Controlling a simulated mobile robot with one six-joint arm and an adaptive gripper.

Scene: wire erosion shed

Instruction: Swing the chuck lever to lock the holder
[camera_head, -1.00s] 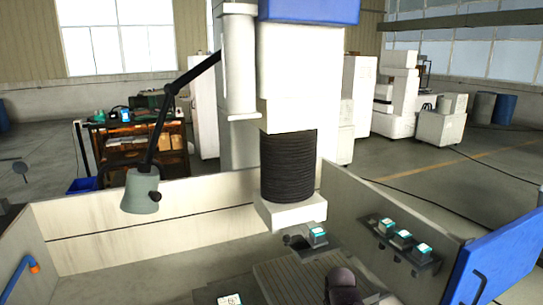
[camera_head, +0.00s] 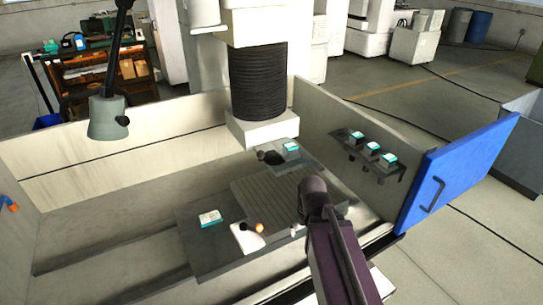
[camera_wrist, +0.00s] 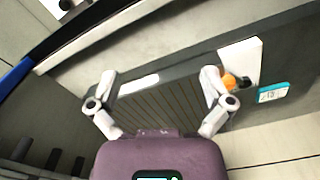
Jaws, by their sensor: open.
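A lever with an orange ball knob (camera_head: 259,228) stands by a small white block (camera_head: 245,238) at the front of the slotted table (camera_head: 268,203). In the wrist view the orange knob (camera_wrist: 228,82) is just right of my right finger, with a dark part beside it on a white plate (camera_wrist: 240,55). Whether finger and knob touch, I cannot tell. A teal-labelled block (camera_head: 210,217) lies left of the lever; it also shows in the wrist view (camera_wrist: 273,92). My gripper (camera_wrist: 158,80) is open and empty; my arm hides its fingers in the head view.
Another teal-labelled block (camera_head: 290,147) sits near a dark knob under the white machine head (camera_head: 262,128). A side rack (camera_head: 375,160) holds 3 more. The tank walls and a blue door (camera_head: 455,175) enclose the area. A lamp (camera_head: 108,117) hangs at left.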

